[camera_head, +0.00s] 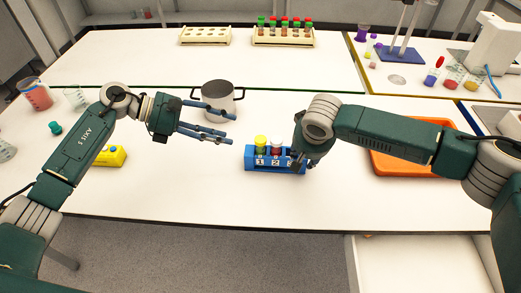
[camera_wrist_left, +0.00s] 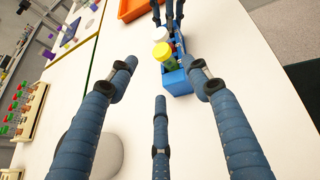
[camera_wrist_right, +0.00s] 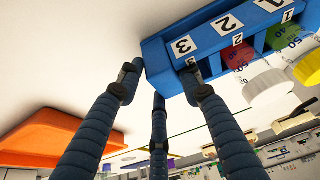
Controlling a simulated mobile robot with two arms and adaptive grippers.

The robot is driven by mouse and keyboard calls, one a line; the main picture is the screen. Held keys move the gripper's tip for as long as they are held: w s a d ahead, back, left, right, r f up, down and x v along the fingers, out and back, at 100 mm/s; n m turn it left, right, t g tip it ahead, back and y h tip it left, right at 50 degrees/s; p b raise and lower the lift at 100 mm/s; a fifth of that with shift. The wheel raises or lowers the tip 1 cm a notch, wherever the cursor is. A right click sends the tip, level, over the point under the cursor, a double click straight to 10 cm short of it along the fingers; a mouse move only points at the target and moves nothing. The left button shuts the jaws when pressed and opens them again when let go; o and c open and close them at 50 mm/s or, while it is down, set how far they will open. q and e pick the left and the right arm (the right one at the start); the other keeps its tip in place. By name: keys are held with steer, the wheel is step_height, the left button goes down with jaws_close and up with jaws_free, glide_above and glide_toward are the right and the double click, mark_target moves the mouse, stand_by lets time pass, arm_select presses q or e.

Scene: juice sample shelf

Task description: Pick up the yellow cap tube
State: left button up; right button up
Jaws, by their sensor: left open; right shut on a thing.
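The yellow cap tube (camera_head: 260,143) stands upright in slot 1 of a blue rack (camera_head: 250,158) numbered 1 to 3. A white-capped tube with red contents (camera_head: 276,146) is beside it in slot 2. My left gripper (camera_head: 232,125) is open and empty, to the left of the rack and apart from it. In the left wrist view the yellow cap (camera_wrist_left: 162,51) shows beyond and between its fingertips. My right gripper (camera_wrist_right: 158,78) is shut on the slot 3 end of the rack, which rests on the table. Its fingertips are partly hidden in the head view.
A steel pot (camera_head: 218,98) stands behind my left gripper. An orange tray (camera_head: 400,160) lies right of the rack, partly behind my right arm. A yellow object (camera_head: 105,156) and beakers (camera_head: 38,97) are at the left. The table in front of the rack is clear.

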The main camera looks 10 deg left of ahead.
mark_target(256, 138)
arm_select(q)
steer(key=x, duration=0.4)
steer(key=shift+w+d+f, duration=0.1)
steer(key=shift+d+f, duration=0.05)
steer(key=shift+d, duration=0.2)
steer(key=shift+s+f+x, duration=0.1)
steer(key=shift+s+x, duration=0.05)
steer(key=shift+x, duration=1.15)
steer(key=shift+s+f+x, duration=0.1)
steer(key=shift+x, duration=1.2)
steer(key=c, duration=1.1)
